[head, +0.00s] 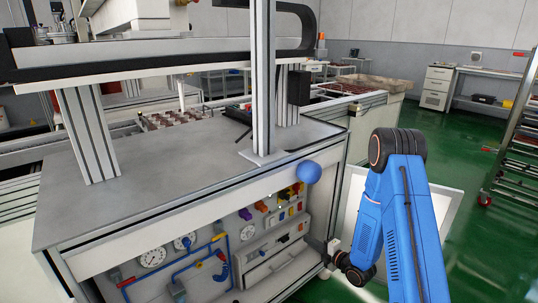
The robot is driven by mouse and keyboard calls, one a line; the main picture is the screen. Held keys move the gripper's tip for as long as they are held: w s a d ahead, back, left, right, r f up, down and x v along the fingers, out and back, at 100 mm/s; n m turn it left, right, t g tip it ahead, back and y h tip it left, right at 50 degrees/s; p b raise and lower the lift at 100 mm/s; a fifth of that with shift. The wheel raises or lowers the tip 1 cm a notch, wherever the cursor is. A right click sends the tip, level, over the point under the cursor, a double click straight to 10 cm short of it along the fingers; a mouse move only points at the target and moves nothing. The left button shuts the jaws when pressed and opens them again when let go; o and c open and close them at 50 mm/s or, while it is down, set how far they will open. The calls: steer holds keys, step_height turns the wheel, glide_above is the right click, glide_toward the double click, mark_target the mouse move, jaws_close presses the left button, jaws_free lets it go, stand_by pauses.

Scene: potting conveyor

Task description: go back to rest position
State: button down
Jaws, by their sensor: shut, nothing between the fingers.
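My blue arm comes up from the bottom right, bends at a dark elbow and folds down to a dark wrist. My gripper (333,246) shows small and grey at the end of that wrist, in front of the right end of the machine's front panel. It is shut and empty. Its fingertips are too small to make out clearly. I cannot tell how far the gripper is from the panel.
A grey-topped machine table (195,165) with metal posts fills the left. Its front holds gauges (152,257), blue pipes and coloured knobs (297,188). Green floor (455,215) is open at the right. A wheeled rack (510,150) stands at the right edge.

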steer(key=s+d+r+m+g+h, duration=0.1)
steer(key=s+d+r+m+h, duration=0.25)
steer(key=r, duration=0.45)
steer(key=s+d+r+m+g+h, duration=0.1)
steer(key=s+d+r+m+h, duration=0.2)
steer(key=r+m, duration=0.35)
steer(key=s+d+r+m+g+h, duration=0.1)
steer(key=s+d+r+m+h, duration=0.15)
steer(key=r, duration=0.75)
steer(key=s+r+m+g, duration=0.1)
steer(key=s+r+m, duration=0.2)
steer(key=s, duration=0.9)
steer(key=s+a+r+m+g, duration=0.1)
steer(key=s+m, duration=0.4)
steer(key=s, duration=0.7)
steer(key=s+a+r+m+g, duration=0.1)
steer(key=s+r+m+g, duration=0.2)
steer(key=s, duration=0.9)
step_height(320, 180, up, 2)
steer(key=shift+s+r+m, duration=0.1)
steer(key=shift+s+m, duration=0.3)
steer(key=shift+m, duration=0.35)
steer(key=shift+w+a, duration=0.1)
steer(key=shift+w, duration=0.05)
